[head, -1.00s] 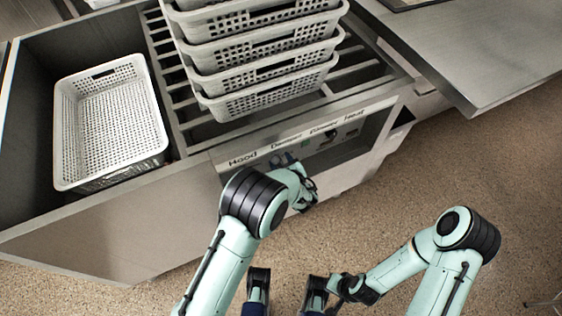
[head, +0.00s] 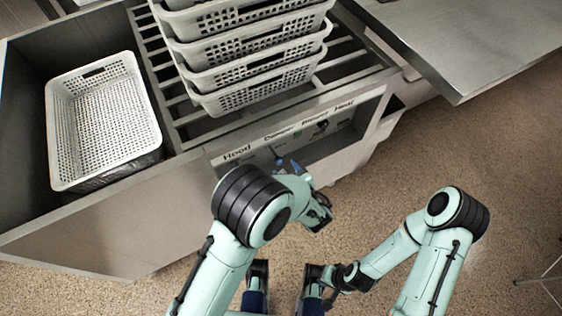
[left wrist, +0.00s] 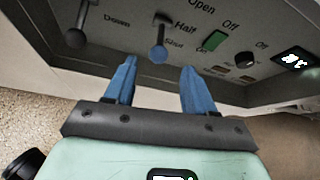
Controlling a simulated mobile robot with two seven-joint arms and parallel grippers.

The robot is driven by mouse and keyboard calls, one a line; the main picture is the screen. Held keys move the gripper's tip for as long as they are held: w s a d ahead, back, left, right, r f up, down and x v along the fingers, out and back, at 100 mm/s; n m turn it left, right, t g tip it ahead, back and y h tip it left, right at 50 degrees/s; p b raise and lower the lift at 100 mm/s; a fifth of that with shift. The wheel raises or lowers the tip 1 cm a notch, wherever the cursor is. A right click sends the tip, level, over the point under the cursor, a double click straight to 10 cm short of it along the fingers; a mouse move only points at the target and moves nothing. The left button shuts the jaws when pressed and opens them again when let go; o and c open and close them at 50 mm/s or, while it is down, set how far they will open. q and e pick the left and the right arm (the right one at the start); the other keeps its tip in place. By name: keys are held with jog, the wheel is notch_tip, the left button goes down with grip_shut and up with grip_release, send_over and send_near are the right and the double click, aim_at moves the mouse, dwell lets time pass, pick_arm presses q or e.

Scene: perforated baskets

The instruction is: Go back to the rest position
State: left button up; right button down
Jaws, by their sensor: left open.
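In the head view my left gripper (head: 282,164) is in front of the control panel (head: 235,154), its blue fingers small and partly hidden by its own wrist. In the left wrist view the two blue fingers (left wrist: 158,68) are spread apart with nothing between them. A blue-grey lever (left wrist: 160,42) marked Half and Shut shows beyond and between the fingertips; I cannot tell touching from apart. My right arm is folded low at the right, and its dark end (head: 350,278) shows near the bottom centre. The right fingers cannot be made out.
A white perforated basket (head: 58,128) sits in the bin at left. Several stacked baskets (head: 255,92) stand on the slatted rack (head: 205,128). A metal counter (head: 470,50) is at upper right. A green switch (left wrist: 214,41) is on the panel.

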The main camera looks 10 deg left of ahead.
pick_arm(q)
jog(key=shift+s+d+r, duration=0.3)
jog(key=shift+s+r, duration=0.05)
jog(key=shift+s, duration=0.2)
pick_arm(e)
jog(key=shift+s+a+r, duration=0.1)
jog(key=shift+s, duration=0.05)
pick_arm(q)
jog(key=s+a+f+n+g+p, duration=0.3)
jog(key=s+a+f+n+g, duration=0.1)
jog(key=s+a+f+g, duration=0.4)
jog(key=s+a+n+g+h+p, duration=0.2)
jog(key=s+n+h+p, duration=0.7)
jog(key=s+n, duration=0.9)
jog(key=n+g+p, duration=0.1)
jog(key=n, duration=0.9)
jog(key=shift+s+f+g+p, duration=0.25)
jog(key=shift+f+g+p, duration=0.05)
jog(key=shift+p, duration=0.1)
pick_arm(e)
notch_tip(320, 180, up, 13)
jog(key=shift+g, duration=0.4)
